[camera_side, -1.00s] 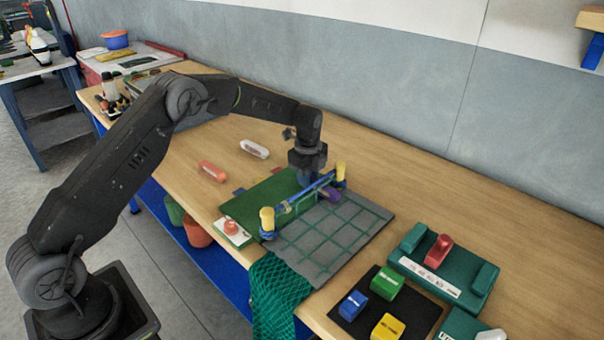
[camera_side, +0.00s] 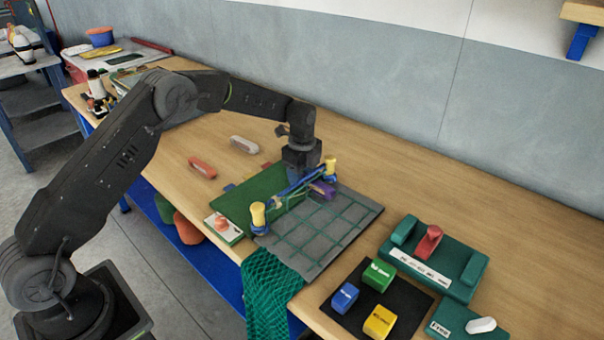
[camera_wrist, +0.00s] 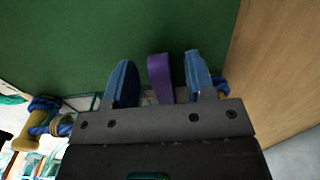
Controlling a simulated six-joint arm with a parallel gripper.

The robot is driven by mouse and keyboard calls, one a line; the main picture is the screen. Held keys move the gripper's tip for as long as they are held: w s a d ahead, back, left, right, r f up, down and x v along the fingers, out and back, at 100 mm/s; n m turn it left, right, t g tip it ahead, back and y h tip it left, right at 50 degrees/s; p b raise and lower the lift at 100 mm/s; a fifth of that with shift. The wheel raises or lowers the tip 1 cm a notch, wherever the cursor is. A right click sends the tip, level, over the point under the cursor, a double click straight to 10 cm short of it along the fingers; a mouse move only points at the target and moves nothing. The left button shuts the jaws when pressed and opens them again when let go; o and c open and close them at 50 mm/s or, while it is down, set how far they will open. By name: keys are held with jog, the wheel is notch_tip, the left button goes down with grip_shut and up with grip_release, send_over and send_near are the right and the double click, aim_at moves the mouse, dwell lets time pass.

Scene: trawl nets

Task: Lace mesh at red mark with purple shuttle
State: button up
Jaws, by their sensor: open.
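The purple shuttle (camera_wrist: 160,78) stands between my gripper's two blue fingers in the wrist view, with a gap on each side. My gripper (camera_wrist: 160,84) is open around it and not clamped on it. In the side view, my gripper (camera_side: 306,178) is low at the blue bar between two yellow-topped posts, and part of the purple shuttle (camera_side: 322,188) shows just right of it. The grey board with green mesh (camera_side: 325,228) lies in front of the bar. I cannot make out a red mark on the mesh; my gripper hides part of the bar.
Yellow posts (camera_side: 258,214) (camera_side: 329,166) flank the work. A green mat (camera_side: 235,205) lies behind. Orange (camera_side: 202,167) and pale (camera_side: 243,145) shuttles lie at the back left. A green fixture with a red block (camera_side: 428,242) and coloured blocks (camera_side: 379,275) stand at the right.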

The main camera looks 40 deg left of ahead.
notch_tip(320, 180, up, 14)
dwell(0.6)
jog(key=shift+f, duration=0.1)
